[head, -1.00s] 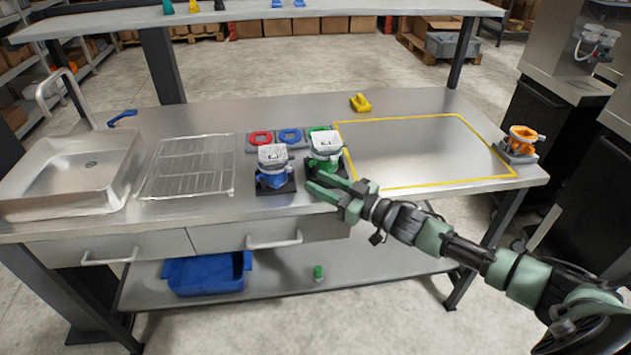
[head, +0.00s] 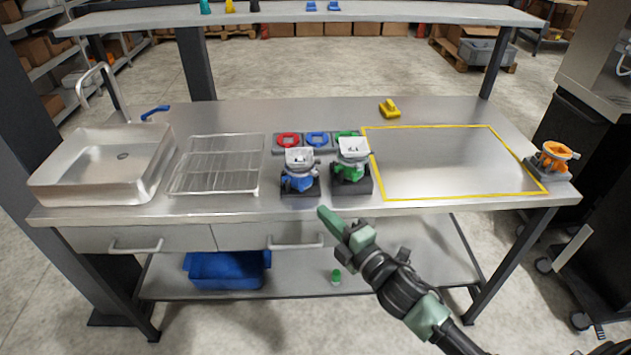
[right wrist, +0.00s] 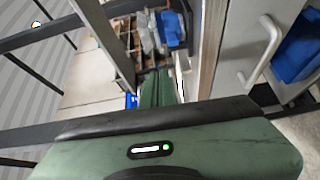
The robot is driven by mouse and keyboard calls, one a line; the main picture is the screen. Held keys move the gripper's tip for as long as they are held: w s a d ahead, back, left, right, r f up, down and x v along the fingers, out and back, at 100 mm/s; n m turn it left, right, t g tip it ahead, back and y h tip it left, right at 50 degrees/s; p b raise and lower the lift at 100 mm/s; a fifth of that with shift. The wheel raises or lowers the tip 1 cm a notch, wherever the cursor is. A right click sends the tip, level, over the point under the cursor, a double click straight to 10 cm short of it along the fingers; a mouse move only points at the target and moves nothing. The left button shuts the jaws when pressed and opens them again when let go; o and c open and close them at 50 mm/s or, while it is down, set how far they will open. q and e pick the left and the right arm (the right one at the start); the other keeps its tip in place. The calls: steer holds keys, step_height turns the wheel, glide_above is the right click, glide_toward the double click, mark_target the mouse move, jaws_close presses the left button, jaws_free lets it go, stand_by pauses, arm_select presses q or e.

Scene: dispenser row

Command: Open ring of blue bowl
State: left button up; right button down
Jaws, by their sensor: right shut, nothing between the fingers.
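The blue bowl (head: 298,183), with a pale square hopper on top, stands on a dark base on the steel table, left of centre. A similar green bowl (head: 349,172) stands just right of it on its own dark base. My right gripper (head: 325,213) is shut and empty in front of the table's front edge, below and right of the blue bowl and apart from it. In the right wrist view the green fingers (right wrist: 161,90) lie together. Details of the ring on the blue bowl are too small to make out. My left gripper is not in view.
Red (head: 288,140) and blue (head: 318,138) rings lie on grey plates behind the bowls. A wire rack (head: 217,165) and a sink (head: 105,165) are at left. A yellow-outlined area (head: 455,160) is clear. An orange bowl (head: 552,157) stands at the right end.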

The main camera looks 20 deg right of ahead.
steer(key=p, duration=0.2)
glide_toward(306, 173)
steer(key=w+a, duration=0.1)
steer(key=a, duration=0.1)
steer(key=w+a, duration=0.3)
steer(key=shift+a+r, duration=0.2)
steer(key=shift+a, duration=0.1)
steer(key=d, duration=0.1)
steer(key=d+p, duration=0.1)
steer(key=shift+w+d+f, duration=0.1)
steer(key=shift+w+d, duration=0.15)
steer(key=shift+w, duration=0.15)
steer(key=shift+w+d, duration=0.2)
steer(key=shift+d, duration=0.4)
steer(key=shift+n, duration=0.3)
